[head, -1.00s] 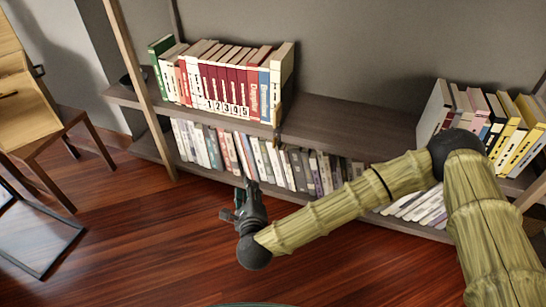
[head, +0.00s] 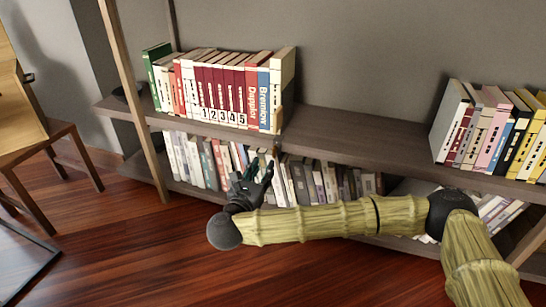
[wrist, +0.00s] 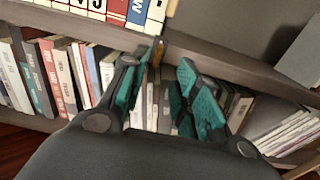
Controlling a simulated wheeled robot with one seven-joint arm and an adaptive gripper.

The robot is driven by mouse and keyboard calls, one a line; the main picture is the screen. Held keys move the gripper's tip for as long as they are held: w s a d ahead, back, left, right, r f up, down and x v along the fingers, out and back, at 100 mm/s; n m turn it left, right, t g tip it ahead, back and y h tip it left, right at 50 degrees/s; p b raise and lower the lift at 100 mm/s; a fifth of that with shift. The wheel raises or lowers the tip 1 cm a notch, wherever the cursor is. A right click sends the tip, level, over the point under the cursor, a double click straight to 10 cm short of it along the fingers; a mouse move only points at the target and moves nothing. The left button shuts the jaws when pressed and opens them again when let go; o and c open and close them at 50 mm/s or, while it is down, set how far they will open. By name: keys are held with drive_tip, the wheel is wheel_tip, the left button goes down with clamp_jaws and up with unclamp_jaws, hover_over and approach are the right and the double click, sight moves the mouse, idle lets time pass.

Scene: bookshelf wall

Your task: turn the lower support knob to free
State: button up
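My gripper (head: 260,168) is in front of the lower row of books, just below the front edge of the middle shelf. In the wrist view my gripper (wrist: 160,88) is open, with its teal-padded fingers apart and nothing held between them. A small brown upright piece (wrist: 157,52) shows at the shelf edge, beyond and between the fingertips.
The middle shelf (head: 350,146) is bare between the numbered books (head: 222,95) and the yellow and pink books (head: 497,135). Lower books (head: 325,182) stand close behind my gripper. A wooden post (head: 134,100) and chair (head: 40,140) are at left.

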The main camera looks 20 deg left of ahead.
sight(274, 151)
drive_tip(key=w+b, duration=0.2)
drive_tip(key=w, duration=0.2)
drive_tip(key=w+b, duration=0.2)
drive_tip(key=w, duration=0.2)
drive_tip(key=shift+w+d+f, duration=0.15)
drive_tip(key=shift+w, duration=0.15)
drive_tip(key=shift+w+b, duration=0.45)
drive_tip(key=shift+w, duration=0.25)
clamp_jaws()
